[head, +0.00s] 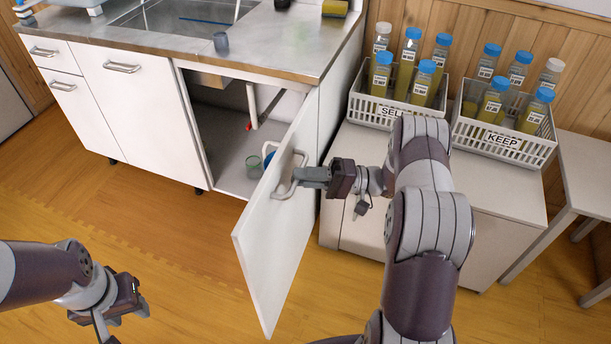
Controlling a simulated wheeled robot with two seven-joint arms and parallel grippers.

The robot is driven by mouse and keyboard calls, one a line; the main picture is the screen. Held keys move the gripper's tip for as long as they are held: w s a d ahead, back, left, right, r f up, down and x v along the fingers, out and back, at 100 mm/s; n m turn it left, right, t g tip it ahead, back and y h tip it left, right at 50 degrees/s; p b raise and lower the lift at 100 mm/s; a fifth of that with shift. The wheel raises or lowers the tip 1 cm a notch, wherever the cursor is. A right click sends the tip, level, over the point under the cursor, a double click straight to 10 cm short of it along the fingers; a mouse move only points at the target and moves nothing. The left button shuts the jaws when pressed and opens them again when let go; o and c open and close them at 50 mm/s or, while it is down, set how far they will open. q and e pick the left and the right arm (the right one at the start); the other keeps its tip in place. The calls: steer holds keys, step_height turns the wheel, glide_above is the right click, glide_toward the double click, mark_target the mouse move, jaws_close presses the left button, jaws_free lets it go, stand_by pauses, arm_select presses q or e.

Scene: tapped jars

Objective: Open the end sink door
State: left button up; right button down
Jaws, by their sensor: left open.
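The white sink door (275,235) at the right end of the counter stands swung outward, and the cabinet inside (225,140) shows. Its pale bar handle (281,188) is on the door's outer face near the upper part. My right gripper (304,174) reaches in from the right and is shut on this handle; the fingers partly cover it. My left gripper (108,326) is low at the left, away from the door, empty and open, with its fingertips partly cut off by the frame's edge.
A white drawer unit (435,205) stands right of the door, carrying the SELL basket (395,115) and KEEP basket (500,143) of blue- and white-capped jars. Cups (253,163) sit inside the cabinet. Wooden floor (170,230) before the counter is clear.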

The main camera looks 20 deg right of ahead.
steer(key=c, duration=1.1)
jaws_free()
steer(key=shift+w, duration=0.1)
steer(key=shift+c, duration=0.2)
steer(key=v, duration=1.2)
steer(key=shift+d, duration=0.35)
steer(key=shift+f, duration=0.1)
